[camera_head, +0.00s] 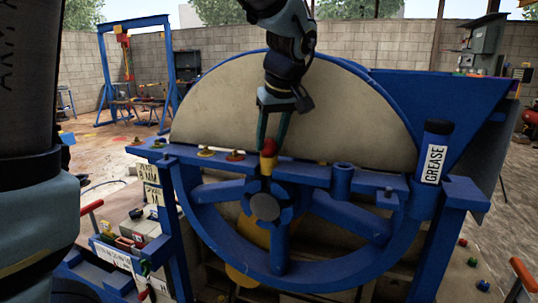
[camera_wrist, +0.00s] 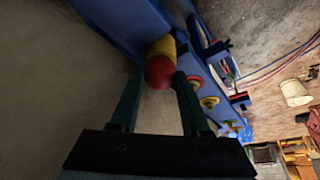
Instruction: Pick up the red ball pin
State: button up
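The red ball pin (camera_head: 269,147) has a red rounded top on a yellow body and stands on the blue beam of the crusher, above the wheel hub. In the wrist view its red end (camera_wrist: 160,72) lies between the fingertips, with the yellow part behind it. My gripper (camera_head: 270,141) comes down from above with its fingers on either side of the red top. In the wrist view my gripper (camera_wrist: 158,80) is open, with a small gap beside the ball on the left. Contact on the right finger is hard to tell.
Flat red-and-yellow knobs (camera_head: 235,155) sit left along the blue beam (camera_head: 310,172). A large disc (camera_head: 355,125) stands close behind my gripper.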

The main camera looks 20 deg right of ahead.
grip_shut()
jog(key=shift+r, duration=0.15)
